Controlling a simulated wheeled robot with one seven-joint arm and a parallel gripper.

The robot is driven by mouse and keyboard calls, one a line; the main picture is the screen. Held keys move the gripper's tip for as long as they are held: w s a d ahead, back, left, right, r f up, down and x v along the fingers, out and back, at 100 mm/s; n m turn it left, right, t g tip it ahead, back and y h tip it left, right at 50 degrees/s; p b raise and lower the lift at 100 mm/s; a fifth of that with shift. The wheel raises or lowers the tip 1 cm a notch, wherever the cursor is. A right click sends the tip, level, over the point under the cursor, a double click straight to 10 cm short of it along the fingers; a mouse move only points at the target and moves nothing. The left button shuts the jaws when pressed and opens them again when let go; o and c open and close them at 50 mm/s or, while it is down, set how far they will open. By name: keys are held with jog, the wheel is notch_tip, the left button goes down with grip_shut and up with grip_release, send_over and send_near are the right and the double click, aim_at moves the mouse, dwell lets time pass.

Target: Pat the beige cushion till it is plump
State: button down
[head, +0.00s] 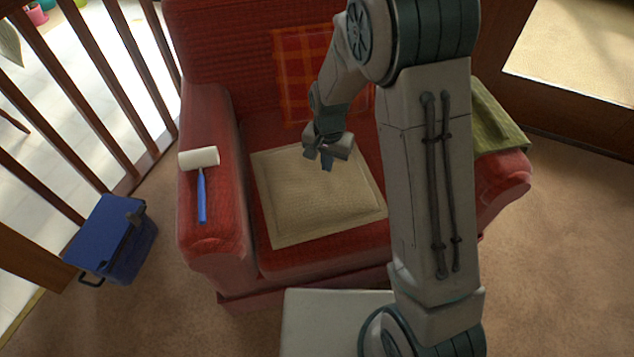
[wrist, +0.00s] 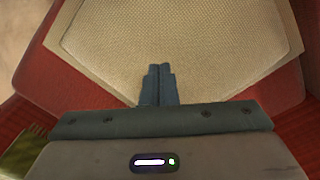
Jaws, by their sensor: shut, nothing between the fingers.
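The beige cushion (head: 312,205) lies flat on the seat of the red armchair (head: 262,262). It has a flat border around a slightly raised middle. My gripper (head: 327,162) is over the far part of the cushion, pointing down, its fingers together and empty. In the wrist view, the closed fingers (wrist: 160,72) are in front of the woven beige cushion (wrist: 190,40), which fills most of the picture. I cannot tell whether the fingertips touch it. My arm hides part of the chair's right side.
A paint roller with a blue handle (head: 202,195) lies on the left armrest. A green cloth (head: 495,120) drapes over the right armrest. A blue box (head: 105,240) stands on the floor by the wooden railing (head: 60,140).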

aim_at(327, 177)
jog(key=shift+f+b, duration=1.15)
jog(key=shift+f, duration=0.6)
notch_tip(327, 177, up, 4)
jog(key=p, duration=0.3)
jog(key=shift+f, duration=0.1)
jog(key=shift+f, duration=0.2)
jog(key=shift+f+b, duration=1.4)
jog(key=shift+f, duration=0.45)
jog(key=shift+r+p, duration=1.55)
jog(key=shift+r, duration=0.4)
